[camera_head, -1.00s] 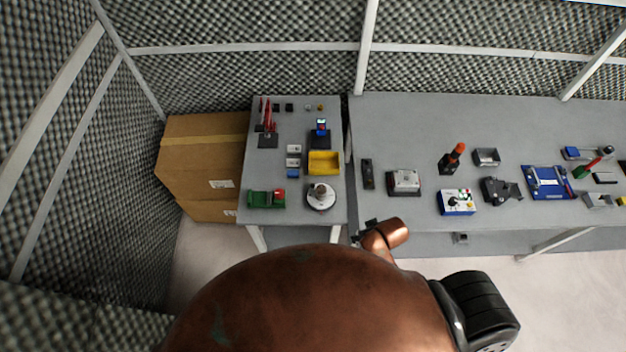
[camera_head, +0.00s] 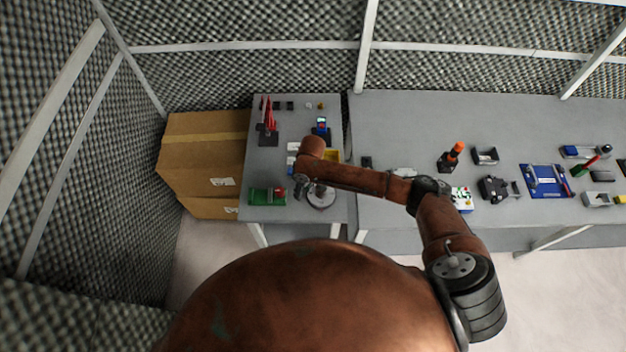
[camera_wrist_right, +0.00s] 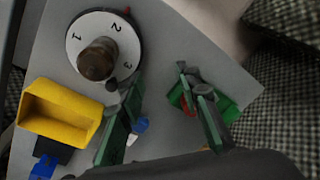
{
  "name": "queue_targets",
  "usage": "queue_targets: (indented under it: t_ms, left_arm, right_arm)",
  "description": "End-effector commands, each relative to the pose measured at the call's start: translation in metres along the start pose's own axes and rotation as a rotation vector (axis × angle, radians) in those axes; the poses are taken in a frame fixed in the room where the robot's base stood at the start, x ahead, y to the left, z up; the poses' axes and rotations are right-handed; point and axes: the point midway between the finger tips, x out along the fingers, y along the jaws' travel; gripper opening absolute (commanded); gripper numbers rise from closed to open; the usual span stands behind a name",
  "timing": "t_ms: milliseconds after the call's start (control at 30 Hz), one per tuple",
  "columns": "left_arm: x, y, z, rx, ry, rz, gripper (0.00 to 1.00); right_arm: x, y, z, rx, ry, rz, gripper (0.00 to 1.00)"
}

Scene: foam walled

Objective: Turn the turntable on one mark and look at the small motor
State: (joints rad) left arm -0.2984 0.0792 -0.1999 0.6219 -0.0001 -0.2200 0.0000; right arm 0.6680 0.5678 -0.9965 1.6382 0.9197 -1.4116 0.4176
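The turntable (camera_head: 320,201) stands near the front right of the small left table, partly hidden by my right arm. In the right wrist view its white disc (camera_wrist_right: 80,32) carries the numbers 1, 2 and 3. A dark brown cylinder, apparently the small motor (camera_wrist_right: 98,60), stands on it. A red mark (camera_wrist_right: 127,10) shows at the rim, and a dark knob (camera_wrist_right: 112,84) near the 3. My right gripper (camera_head: 301,187) is beside the turntable; in the wrist view its green-padded fingers (camera_wrist_right: 160,75) are apart and empty. My left gripper is not in view.
A yellow bin (camera_wrist_right: 60,110) lies near the turntable. A green and red device (camera_head: 267,196) sits left of it, behind a finger in the wrist view. A red-pronged stand (camera_head: 268,125) is farther back. Cardboard boxes (camera_head: 205,155) adjoin the table; a long bench (camera_head: 410,130) stands right.

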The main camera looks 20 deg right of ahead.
Motion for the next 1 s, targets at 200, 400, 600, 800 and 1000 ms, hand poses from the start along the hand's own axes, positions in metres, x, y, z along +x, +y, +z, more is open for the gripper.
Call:
queue_targets:
  t_ms: [200,400,600,800,1000]
  left_arm:
    - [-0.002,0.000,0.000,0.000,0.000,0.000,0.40]
    - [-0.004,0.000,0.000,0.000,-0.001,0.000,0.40]
    - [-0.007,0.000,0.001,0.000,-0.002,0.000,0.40]
    - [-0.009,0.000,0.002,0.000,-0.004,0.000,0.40]
    - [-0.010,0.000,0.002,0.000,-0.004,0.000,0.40]
  right_arm:
    - [-0.034,0.057,-0.015,0.067,-0.066,0.087,0.31]
    - [-0.036,0.071,-0.016,0.092,-0.083,0.105,0.31]
    - [-0.006,0.073,-0.014,0.092,-0.082,0.104,0.31]
    - [0.022,0.076,-0.011,0.092,-0.082,0.105,0.31]
    - [0.034,0.078,-0.011,0.090,-0.080,0.104,0.31]
